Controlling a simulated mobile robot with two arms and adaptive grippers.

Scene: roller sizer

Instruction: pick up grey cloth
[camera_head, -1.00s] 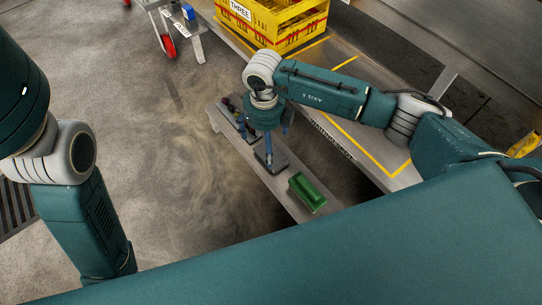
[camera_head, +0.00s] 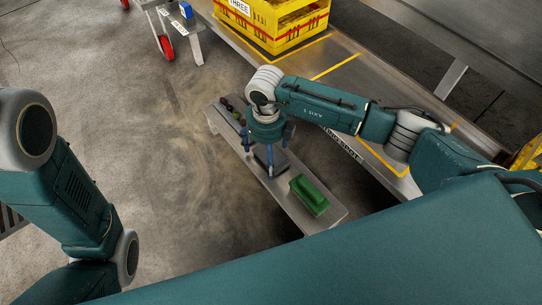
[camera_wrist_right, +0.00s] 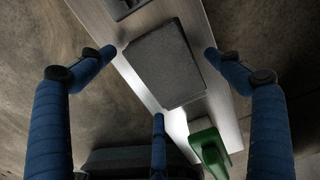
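The grey cloth (camera_wrist_right: 163,63) is a dark grey, folded, roughly square pad lying flat on a narrow metal shelf (camera_wrist_right: 226,107). In the head view the cloth (camera_head: 272,157) is partly hidden below my right gripper (camera_head: 268,153). In the right wrist view, my right gripper (camera_wrist_right: 160,76) has its blue fingers spread wide around the cloth's outline, two at the sides and one at the near edge. It is open and empty above the cloth; I cannot tell the exact height. My left arm shows at the left of the head view, but its gripper is out of view.
A green block-like object (camera_head: 309,195) lies on the shelf close to the cloth. Small dark items (camera_head: 230,107) sit at the shelf's far end. A yellow crate (camera_head: 283,25) stands on the larger metal table (camera_head: 345,92) behind. Floor left of the shelf is clear.

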